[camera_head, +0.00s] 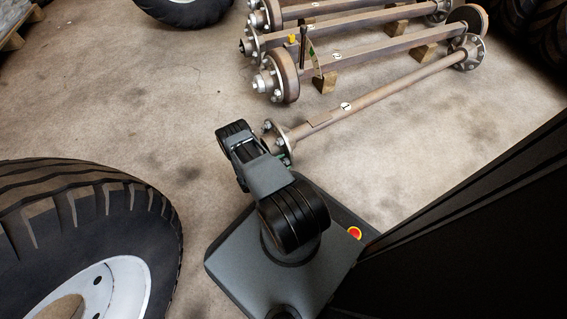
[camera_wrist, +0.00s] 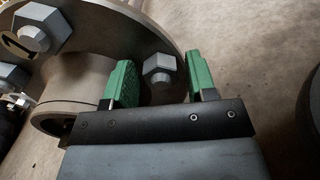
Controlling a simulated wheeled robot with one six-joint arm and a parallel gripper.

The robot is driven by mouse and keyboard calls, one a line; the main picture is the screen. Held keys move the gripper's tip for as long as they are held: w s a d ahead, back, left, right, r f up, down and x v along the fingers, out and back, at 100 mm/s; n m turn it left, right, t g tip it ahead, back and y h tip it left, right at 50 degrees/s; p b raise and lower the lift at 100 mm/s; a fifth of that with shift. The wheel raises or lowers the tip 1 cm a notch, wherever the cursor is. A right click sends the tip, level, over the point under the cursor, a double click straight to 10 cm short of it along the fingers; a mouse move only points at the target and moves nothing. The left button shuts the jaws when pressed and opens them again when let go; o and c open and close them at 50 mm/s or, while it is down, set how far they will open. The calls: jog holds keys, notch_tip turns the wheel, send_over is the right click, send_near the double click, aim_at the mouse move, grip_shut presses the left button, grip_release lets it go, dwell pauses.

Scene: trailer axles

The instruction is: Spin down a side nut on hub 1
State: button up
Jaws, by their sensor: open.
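Another nut (camera_wrist: 40,28) sits at the upper left beside the label. In the head view, the axle marked 1 (camera_head: 385,92) lies on the floor, its near hub (camera_head: 276,137) partly hidden by my arm.
More axles (camera_head: 355,45) lie behind on wooden blocks (camera_head: 325,83). A large tyre (camera_head: 85,215) stands at the lower left, and another tyre (camera_head: 185,8) is at the top. A dark panel (camera_head: 480,230) borders the lower right. The floor at left centre is clear.

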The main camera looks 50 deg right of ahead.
jog(key=o, duration=0.4)
jog(key=shift+o, duration=0.2)
jog(key=shift+w, duration=0.15)
